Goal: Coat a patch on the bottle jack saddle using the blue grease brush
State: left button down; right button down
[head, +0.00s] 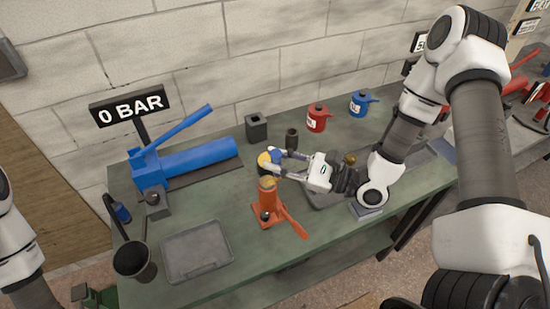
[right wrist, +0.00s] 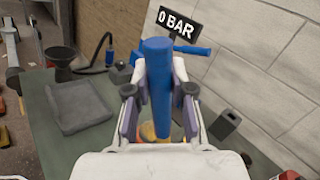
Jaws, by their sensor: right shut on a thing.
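The orange bottle jack (head: 267,205) stands upright on the green bench, its handle lying to the lower right. Its saddle (head: 268,182) at the top looks tan. My right gripper (head: 275,164) is just above the jack, shut on the blue grease brush (head: 276,154). In the right wrist view the brush's blue handle (right wrist: 158,85) stands between the two fingers, with some yellow and orange below it. A yellow part shows beside the brush in the head view; whether it touches the saddle I cannot tell. My left gripper is out of view; only part of that arm shows.
A blue hand pump (head: 195,158) stands behind left, under a 0 BAR sign (head: 128,107). A grey tray (head: 196,251) and a dark funnel cup (head: 134,260) are at the front left. Red (head: 317,118) and blue (head: 360,102) cans stand at the back.

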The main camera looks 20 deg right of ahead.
jog(key=shift+r+p, duration=2.6)
jog(key=shift+r, duration=0.4)
notch_tip(320, 180, up, 2)
jog(key=shift+r+p, duration=0.2)
jog(key=shift+p, duration=0.9)
jog(key=shift+r+p, duration=0.3)
jog(key=shift+r, duration=0.1)
jog(key=shift+s+f, duration=0.1)
